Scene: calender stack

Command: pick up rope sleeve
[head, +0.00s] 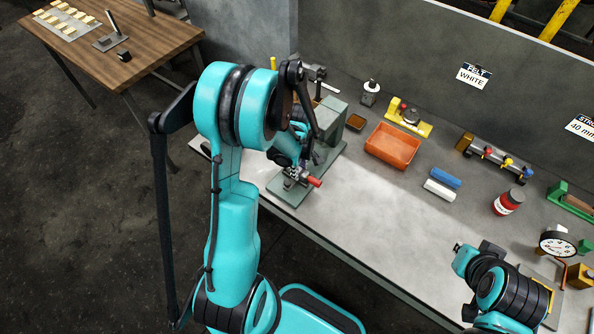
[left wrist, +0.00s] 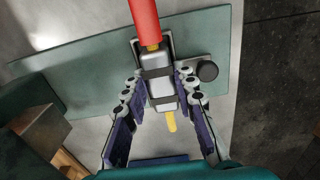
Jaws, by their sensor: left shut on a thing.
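My left gripper (head: 293,177) is low over a green plate (head: 290,206) at the left end of the bench. In the left wrist view, the fingers of this gripper (left wrist: 161,88) are closed on both sides of a grey piece (left wrist: 157,68) with dark bands. A red cylinder (left wrist: 144,22) lies in line above it, and a yellow rod or rope end (left wrist: 171,122) sticks out below. The red cylinder also shows beside the gripper in the head view (head: 314,181). I cannot tell which part is the rope sleeve.
An orange tray (head: 393,145), blue and white rolls (head: 440,190), a red jar (head: 508,202) and a dial gauge (head: 557,243) stand on the bench. A green block (head: 330,118) stands behind the left gripper. The front middle of the bench (head: 385,230) is clear.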

